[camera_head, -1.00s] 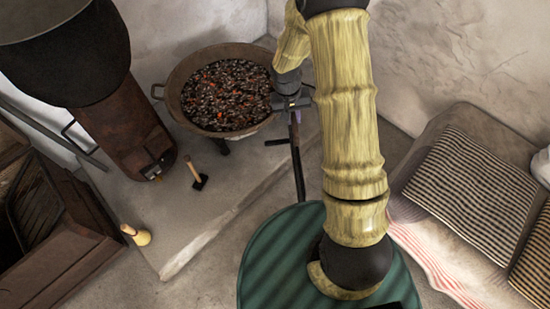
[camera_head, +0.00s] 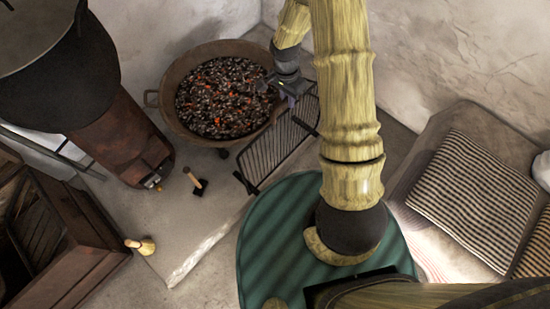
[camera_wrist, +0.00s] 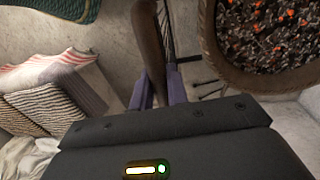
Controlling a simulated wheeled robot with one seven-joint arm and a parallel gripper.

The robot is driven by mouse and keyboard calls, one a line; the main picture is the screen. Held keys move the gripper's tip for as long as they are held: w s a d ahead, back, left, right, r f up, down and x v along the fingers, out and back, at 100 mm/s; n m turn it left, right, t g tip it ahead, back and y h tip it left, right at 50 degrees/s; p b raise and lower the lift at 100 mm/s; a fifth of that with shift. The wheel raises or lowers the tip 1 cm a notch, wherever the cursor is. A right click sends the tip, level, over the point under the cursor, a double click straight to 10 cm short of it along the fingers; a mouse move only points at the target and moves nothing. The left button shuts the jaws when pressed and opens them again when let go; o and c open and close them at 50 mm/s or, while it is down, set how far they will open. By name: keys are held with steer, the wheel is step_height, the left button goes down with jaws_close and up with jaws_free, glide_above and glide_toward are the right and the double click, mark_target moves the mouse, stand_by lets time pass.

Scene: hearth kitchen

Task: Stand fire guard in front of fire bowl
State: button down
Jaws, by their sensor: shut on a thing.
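The fire bowl (camera_head: 172,112) is a round brown bowl of glowing coals in the back corner; it also shows at the upper right of the wrist view (camera_wrist: 213,50). The fire guard (camera_head: 275,150) is a dark barred panel on the near right side of the bowl, standing roughly upright. My gripper (camera_head: 283,86) is at the guard's top, by the bowl's right rim. In the wrist view my gripper (camera_wrist: 158,88) is shut on the guard's dark frame (camera_wrist: 148,35). My arm hides part of the guard's right end.
A small hammer-like tool (camera_head: 196,182) and a small brush (camera_head: 142,246) are on the floor at left. A rusty stove (camera_head: 120,140) with a large black pot (camera_head: 65,85) stands left. A striped cushion (camera_head: 470,195) lies on the bench at right. A green striped round top (camera_head: 270,240) is below my arm.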

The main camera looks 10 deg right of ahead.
steer(key=shift+f+b, duration=0.45)
steer(key=shift+f, duration=2.65)
steer(key=shift+f+b, duration=0.3)
steer(key=shift+f, duration=1.55)
steer(key=c, duration=1.4)
jaws_free()
steer(key=shift+f, duration=0.1)
steer(key=shift+o, duration=0.2)
step_height(320, 180, up, 12)
steer(key=p, duration=0.2)
glide_above(287, 109)
steer(key=w, duration=0.1)
steer(key=shift+a, duration=0.3)
